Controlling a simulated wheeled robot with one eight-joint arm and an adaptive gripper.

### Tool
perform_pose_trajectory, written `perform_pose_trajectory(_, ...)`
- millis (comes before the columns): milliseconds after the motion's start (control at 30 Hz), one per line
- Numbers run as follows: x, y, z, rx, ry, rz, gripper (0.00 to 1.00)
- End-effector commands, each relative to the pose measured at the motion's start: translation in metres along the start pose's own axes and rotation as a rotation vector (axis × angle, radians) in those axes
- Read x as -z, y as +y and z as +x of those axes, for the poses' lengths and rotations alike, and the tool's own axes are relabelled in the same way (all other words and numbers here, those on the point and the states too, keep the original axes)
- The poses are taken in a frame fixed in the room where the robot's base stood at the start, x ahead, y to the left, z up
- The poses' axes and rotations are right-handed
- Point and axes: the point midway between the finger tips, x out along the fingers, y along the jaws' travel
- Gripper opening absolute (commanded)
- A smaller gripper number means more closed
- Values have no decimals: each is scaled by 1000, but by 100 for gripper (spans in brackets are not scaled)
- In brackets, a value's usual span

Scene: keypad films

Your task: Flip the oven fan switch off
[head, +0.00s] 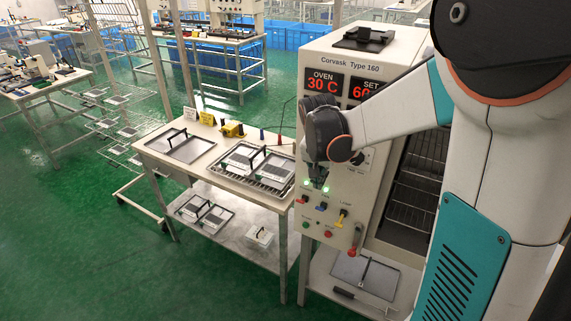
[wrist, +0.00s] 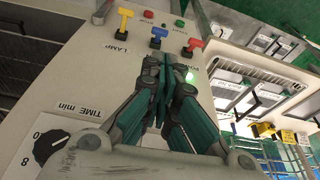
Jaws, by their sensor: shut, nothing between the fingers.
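The oven (head: 322,70) has a front panel with a row of three switches. They are a red-handled one (head: 303,199), a blue-handled one (head: 321,206) and a yellow-handled one (head: 341,216) marked LAMP. The wrist view shows the same blue switch (wrist: 158,35), red switch (wrist: 193,45) and yellow switch (wrist: 125,17) upside down. No FAN label is readable; my gripper covers the panel by the blue switch. Two green lights (head: 326,189) glow above the row. My gripper (wrist: 168,62) is shut and empty, just above the red and blue switches; I cannot tell whether it touches the panel.
Displays read OVEN 30 C (head: 322,84) and SET 60. A time knob (wrist: 50,146) and small red and green buttons (head: 306,224) share the panel. A red-ended handle (head: 353,246) sits below the switches.

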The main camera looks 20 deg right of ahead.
Motion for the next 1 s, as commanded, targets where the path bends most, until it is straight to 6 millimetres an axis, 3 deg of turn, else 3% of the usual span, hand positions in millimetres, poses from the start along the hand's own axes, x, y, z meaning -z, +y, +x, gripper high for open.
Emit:
perform_pose_trajectory(167, 9, 2, 11, -22, -11, 42, 0)
perform_pose_trajectory(600, 9, 2, 17, -23, -11, 45, 0)
perform_pose_trajectory(1000, 8, 3, 80, -23, -11, 45, 0)
